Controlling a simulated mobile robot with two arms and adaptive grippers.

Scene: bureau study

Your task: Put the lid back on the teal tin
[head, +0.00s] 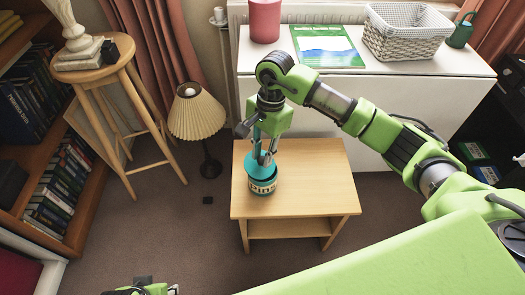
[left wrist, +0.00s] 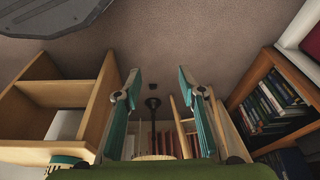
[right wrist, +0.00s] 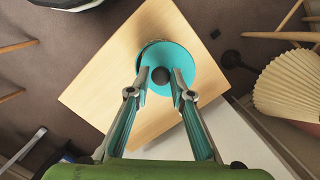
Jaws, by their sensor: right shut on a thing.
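The teal tin (head: 263,187), with a cream label band and dark lettering, stands upright on the small wooden table (head: 316,190). My right gripper (head: 263,160) points down over it. In the right wrist view its fingertips (right wrist: 160,78) are shut on the dark knob of the round teal lid (right wrist: 183,57). The lid lies over the tin's top; a thin crescent shows at its upper left edge, so it looks slightly off centre. Whether it is seated is hard to tell. My left gripper (left wrist: 158,85) is open and empty, away from the table.
A white cabinet (head: 420,115) behind the table bears a green book (head: 325,46), a wicker basket (head: 408,38) and a pink candle (head: 264,20). A lamp (head: 197,113), a wooden stool (head: 120,70) and a bookcase (head: 62,195) stand left. The tabletop right of the tin is clear.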

